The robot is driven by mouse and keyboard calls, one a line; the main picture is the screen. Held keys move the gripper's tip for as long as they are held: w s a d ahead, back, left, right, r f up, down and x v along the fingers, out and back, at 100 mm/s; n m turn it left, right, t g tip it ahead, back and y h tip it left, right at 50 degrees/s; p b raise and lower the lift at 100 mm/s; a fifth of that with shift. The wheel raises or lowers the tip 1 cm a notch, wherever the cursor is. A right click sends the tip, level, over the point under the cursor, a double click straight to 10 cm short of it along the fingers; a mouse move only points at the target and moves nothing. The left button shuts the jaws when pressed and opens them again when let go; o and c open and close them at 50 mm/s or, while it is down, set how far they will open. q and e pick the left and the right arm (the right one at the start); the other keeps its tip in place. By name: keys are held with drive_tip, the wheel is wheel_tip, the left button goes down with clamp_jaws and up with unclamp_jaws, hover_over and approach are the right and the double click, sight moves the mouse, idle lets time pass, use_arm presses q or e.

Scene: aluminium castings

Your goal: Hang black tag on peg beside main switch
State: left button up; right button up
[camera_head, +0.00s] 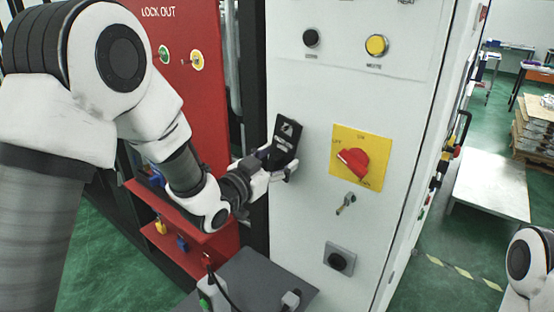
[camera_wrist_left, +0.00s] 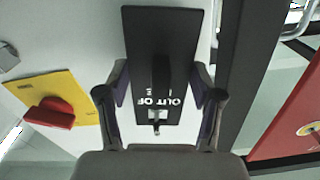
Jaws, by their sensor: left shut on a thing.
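A black tag (camera_head: 285,140) with white lettering stands near upright, slightly tilted, at the front of the white cabinet, left of the main switch. My left gripper (camera_head: 272,168) is shut on the tag at its lower part. In the left wrist view the tag (camera_wrist_left: 140,38) appears upside down between the fingers (camera_wrist_left: 160,102). A small metal piece (camera_wrist_left: 156,126) shows at its lettered end; I cannot tell if this is the peg through the hole. The main switch (camera_head: 353,161) is a red handle on a yellow plate, also in the wrist view (camera_wrist_left: 50,112). My right gripper is out of view.
A key (camera_head: 345,204) sticks out below the main switch, with a grey socket (camera_head: 339,259) lower down. A red lockout board (camera_head: 190,95) with shelves stands left. A dark grey surface (camera_head: 250,275) with small items lies below my left gripper.

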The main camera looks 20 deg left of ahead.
use_arm(q)
drive_tip(key=o, duration=1.2)
drive_tip(key=v, duration=1.2)
